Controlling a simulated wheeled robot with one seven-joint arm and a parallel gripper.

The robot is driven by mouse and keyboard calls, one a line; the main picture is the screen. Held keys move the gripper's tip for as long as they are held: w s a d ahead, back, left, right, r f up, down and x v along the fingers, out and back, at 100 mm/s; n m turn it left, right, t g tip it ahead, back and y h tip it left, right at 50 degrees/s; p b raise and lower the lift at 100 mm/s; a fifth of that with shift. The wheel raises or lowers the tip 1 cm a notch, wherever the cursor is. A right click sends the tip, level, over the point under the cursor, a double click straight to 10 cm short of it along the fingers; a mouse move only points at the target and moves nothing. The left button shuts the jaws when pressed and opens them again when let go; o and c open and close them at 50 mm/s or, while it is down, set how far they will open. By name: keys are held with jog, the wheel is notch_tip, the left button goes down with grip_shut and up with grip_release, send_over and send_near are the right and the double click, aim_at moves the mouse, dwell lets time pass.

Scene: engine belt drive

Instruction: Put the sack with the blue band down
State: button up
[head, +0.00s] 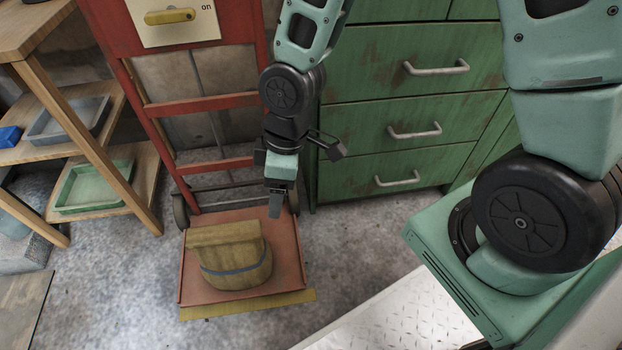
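The sack with the blue band (236,256) is tan, with a folded top and a blue stripe around its lower part. It rests upright on the red toe plate (288,252) of a hand truck. My gripper (275,212) points down, above and to the right of the sack in the picture. It looks apart from the sack, with nothing visible in it. Its fingers overlap from this side, so I cannot tell whether it is open or shut.
The red hand truck frame (157,135) stands behind the plate, with a card marked "on" (171,18) at its top. A yellow strip (247,305) edges the plate. Wooden shelves with trays (95,187) stand left. Green drawers (400,135) stand behind right. Grey floor (345,250) is clear between.

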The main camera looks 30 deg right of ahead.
jog(key=s+r+m+h, duration=0.2)
jog(key=s+r+m, duration=0.2)
jog(key=s+r, duration=0.8)
jog(key=shift+d+r+m, duration=0.2)
jog(key=shift+r+m, duration=0.1)
jog(key=shift+r, duration=0.6)
notch_tip(320, 180, up, 35)
jog(key=p, duration=3.5)
